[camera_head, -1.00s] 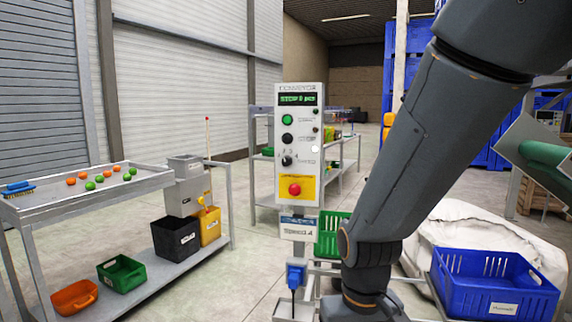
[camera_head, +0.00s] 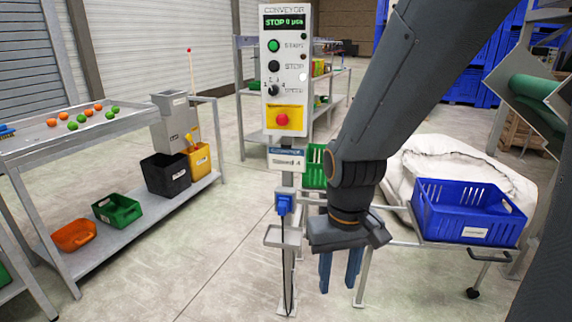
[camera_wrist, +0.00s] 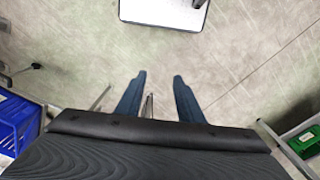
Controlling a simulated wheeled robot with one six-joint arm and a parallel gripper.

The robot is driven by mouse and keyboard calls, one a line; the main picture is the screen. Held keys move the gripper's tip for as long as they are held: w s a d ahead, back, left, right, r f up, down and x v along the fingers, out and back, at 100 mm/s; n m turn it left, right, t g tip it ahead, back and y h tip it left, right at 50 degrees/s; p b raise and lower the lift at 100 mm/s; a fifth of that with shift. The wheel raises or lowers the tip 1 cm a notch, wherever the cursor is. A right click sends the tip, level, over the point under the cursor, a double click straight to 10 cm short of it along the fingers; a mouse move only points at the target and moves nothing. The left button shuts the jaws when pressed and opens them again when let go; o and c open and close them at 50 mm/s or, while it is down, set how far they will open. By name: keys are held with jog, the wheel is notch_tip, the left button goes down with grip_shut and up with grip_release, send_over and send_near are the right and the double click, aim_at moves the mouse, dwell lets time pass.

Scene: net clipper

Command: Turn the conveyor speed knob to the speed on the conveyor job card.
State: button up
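The conveyor control panel (camera_head: 303,98) is a pale box on a post, left of my arm in the head view. Its black speed knob (camera_head: 272,90) sits below the green and black buttons, with small numbers around it. Its pointer direction is too small to tell. The job card (camera_head: 287,158) below the panel appears to read "Speed 4". The green display (camera_head: 285,22) reads "STOP 0 pcs". My gripper (camera_head: 337,288) hangs fingers down, lower and right of the panel, well apart from the knob. Its blue fingers are apart and empty in the wrist view (camera_wrist: 159,76).
A red stop button (camera_head: 282,120) on yellow is just below the knob. A blue plug box (camera_head: 283,204) and small tray are on the post. A blue crate (camera_head: 465,222) stands right of my arm. A grey table (camera_head: 50,155) is at left. Open floor lies between.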

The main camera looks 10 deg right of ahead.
jog(key=shift+o, duration=1.2)
jog(key=shift+w, duration=0.35)
jog(key=n+t+y+p, duration=0.2)
jog(key=n+t+p, duration=0.2)
jog(key=n+t, duration=1.35)
send_near(275, 92)
jog(key=f+m+t, duration=0.1)
jog(key=t, duration=0.1)
jog(key=shift+w+a+r+p, duration=0.1)
jog(key=shift+w+a+p, duration=0.15)
jog(key=shift+w, duration=1.15)
jog(key=shift+w+a+r+p, duration=0.15)
jog(key=shift+w+p, duration=0.1)
jog(key=shift+w, duration=1.15)
jog(key=shift+w+a+r+p, duration=0.15)
jog(key=shift+w+p, duration=0.1)
jog(key=shift+w, duration=1.1)
jog(key=shift+f, duration=0.15)
